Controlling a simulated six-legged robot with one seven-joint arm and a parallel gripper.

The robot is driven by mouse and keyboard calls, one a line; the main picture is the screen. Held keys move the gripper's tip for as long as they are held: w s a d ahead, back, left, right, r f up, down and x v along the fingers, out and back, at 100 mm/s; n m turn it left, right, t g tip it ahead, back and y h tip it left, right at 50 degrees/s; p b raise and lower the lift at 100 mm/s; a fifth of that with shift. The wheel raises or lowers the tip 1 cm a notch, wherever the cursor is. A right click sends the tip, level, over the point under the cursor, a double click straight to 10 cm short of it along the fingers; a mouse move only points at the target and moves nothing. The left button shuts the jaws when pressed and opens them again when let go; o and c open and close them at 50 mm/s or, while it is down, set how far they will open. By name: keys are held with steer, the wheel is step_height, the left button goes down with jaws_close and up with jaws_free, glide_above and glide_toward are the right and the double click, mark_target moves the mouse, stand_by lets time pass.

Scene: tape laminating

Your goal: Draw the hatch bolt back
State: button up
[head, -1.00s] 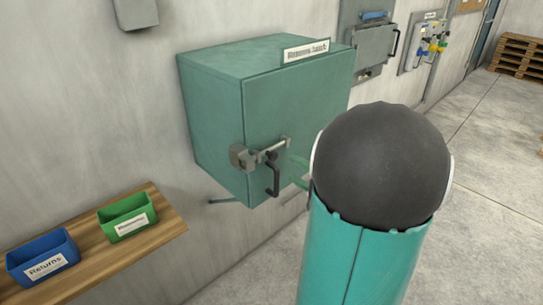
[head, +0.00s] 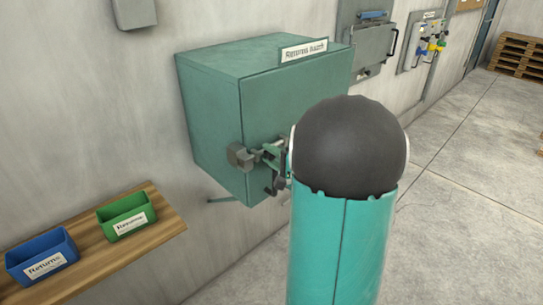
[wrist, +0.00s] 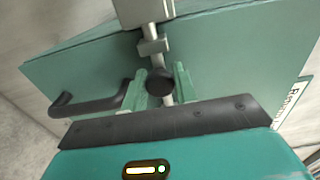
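The teal hatch box (head: 262,95) is mounted on the wall, its door closed. The bolt, a metal rod (wrist: 153,31), lies across the door's left part. One end meets a grey block (head: 239,157), also at the top of the wrist view (wrist: 146,10). A round black knob (wrist: 160,80) stands on the bolt. My gripper (wrist: 161,85) is open, with one green finger on each side of the knob; contact is unclear. In the head view my gripper (head: 273,153) is at the bolt, partly hidden by my arm. A black door handle (wrist: 85,103) is beside the left finger.
A wooden shelf (head: 165,217) at lower left holds a blue bin (head: 42,258) and a green bin (head: 126,214). A grey wall panel (head: 372,50) is farther along the wall. The floor at right is open.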

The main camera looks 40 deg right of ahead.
jaws_close()
steer(key=shift+d, duration=2.25)
steer(key=o, duration=0.6)
jaws_free()
steer(key=shift+w+d, duration=0.1)
steer(key=shift+d, duration=0.05)
steer(key=s, duration=1.4)
